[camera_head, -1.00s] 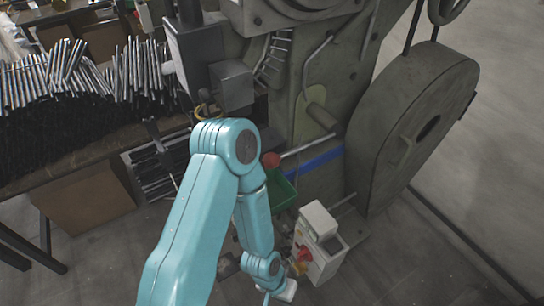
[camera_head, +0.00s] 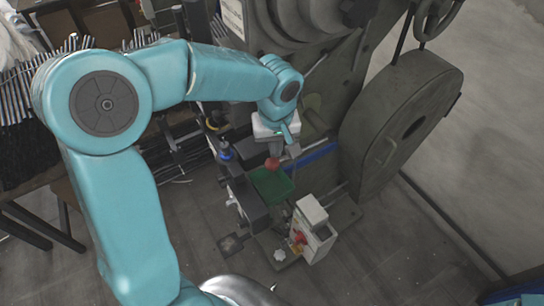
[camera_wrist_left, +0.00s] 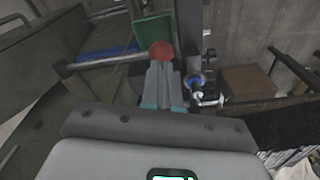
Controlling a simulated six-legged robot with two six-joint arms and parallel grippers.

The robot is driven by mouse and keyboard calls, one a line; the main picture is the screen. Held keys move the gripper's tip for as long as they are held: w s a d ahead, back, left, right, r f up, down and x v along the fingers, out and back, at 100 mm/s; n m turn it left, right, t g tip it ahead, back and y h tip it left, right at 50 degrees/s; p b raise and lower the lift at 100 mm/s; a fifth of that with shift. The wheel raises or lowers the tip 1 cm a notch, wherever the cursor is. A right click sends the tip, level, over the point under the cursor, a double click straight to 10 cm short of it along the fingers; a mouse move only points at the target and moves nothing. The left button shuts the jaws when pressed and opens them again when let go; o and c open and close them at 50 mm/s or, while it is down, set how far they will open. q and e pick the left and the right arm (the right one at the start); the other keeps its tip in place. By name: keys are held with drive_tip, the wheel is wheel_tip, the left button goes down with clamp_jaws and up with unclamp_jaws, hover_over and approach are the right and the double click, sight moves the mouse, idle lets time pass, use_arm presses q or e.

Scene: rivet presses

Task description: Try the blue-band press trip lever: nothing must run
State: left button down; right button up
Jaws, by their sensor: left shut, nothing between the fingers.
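The blue-band press (camera_head: 318,72) stands at the centre right, with a blue stripe (camera_head: 322,151) low on its frame. Its trip lever ends in a red knob (camera_head: 272,163); the knob also shows in the left wrist view (camera_wrist_left: 162,50), with the lever's rod (camera_wrist_left: 95,63) running left. My left gripper (camera_head: 276,150) is shut and empty, just above the knob and pointing down at it. In the left wrist view its fingertips (camera_wrist_left: 160,66) overlap the knob's lower edge; I cannot tell whether they touch. My right gripper is not in view.
A green tray (camera_head: 270,187) sits below the knob. A pale control box (camera_head: 315,228) with a red switch (camera_head: 299,237) stands in front. The large flywheel (camera_head: 408,125) is at the right. Racked rods (camera_head: 18,88) are at the left. Floor (camera_head: 400,260) is clear at the lower right.

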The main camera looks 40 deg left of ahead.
sight(273, 163)
use_arm(q)
drive_tip(key=shift+a+r, duration=0.25)
drive_tip(key=shift+r, duration=0.3)
drive_tip(key=shift+f, duration=0.15)
drive_tip(key=shift+w+a+f+b, duration=0.15)
drive_tip(key=shift+f+b, duration=0.95)
drive_tip(key=shift+f, duration=0.6)
drive_tip(key=shift+w+a+f+b, duration=0.1)
drive_tip(key=shift+f+b, duration=1)
drive_tip(key=shift+f, duration=0.7)
